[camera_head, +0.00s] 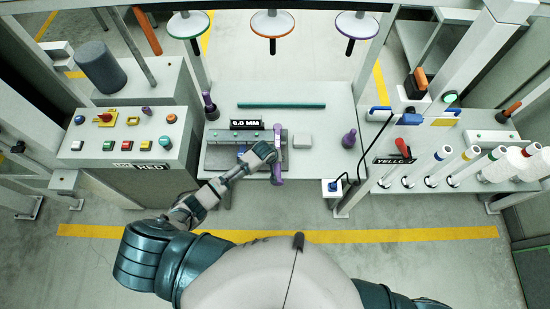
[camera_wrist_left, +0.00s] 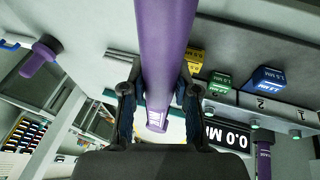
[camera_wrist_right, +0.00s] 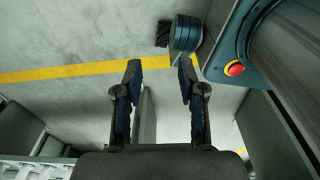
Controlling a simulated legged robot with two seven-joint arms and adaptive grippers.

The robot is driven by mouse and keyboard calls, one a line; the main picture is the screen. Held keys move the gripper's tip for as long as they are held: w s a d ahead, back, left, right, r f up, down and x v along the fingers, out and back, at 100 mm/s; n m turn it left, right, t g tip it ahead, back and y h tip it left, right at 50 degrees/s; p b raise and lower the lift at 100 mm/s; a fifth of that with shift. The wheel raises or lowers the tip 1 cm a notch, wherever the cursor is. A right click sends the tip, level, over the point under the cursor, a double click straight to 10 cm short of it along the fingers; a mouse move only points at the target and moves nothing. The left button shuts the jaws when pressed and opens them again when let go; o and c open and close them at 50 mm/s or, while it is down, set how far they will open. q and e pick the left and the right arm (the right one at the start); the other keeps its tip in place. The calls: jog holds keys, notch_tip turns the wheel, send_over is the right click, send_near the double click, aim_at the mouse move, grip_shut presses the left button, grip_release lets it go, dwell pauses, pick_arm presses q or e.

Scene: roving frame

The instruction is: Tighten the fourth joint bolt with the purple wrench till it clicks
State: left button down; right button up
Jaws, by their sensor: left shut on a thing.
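The purple wrench (camera_head: 278,168) stretches front to back over the workbench, beside the right end of the grey joint fixture (camera_head: 222,158). My left gripper (camera_head: 266,152) is shut on its shaft. In the left wrist view the purple wrench (camera_wrist_left: 164,45) runs between the fingers (camera_wrist_left: 157,95). The fixture carries a row of small green lights; the numbers 1 and 2 show on it in that view. The bolts and the wrench's contact with any bolt cannot be made out. My right gripper (camera_wrist_right: 160,80) is open and empty above the floor, outside the head view.
A black MM display (camera_head: 247,125) stands behind the fixture. A teal rod (camera_head: 281,105), a grey block (camera_head: 303,141) and purple-topped posts (camera_head: 349,138) are on the bench. A button console (camera_head: 120,135) stands left; a side table with several colored-ringed cylinders (camera_head: 437,163) stands right.

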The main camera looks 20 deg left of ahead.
pick_arm(q)
jog(key=shift+d, duration=0.15)
jog(key=shift+a, duration=0.6)
jog(key=shift+d, duration=0.45)
pick_arm(e)
jog(key=shift+d, duration=0.55)
pick_arm(q)
jog(key=shift+a, duration=0.25)
pick_arm(e)
jog(key=shift+a, duration=0.2)
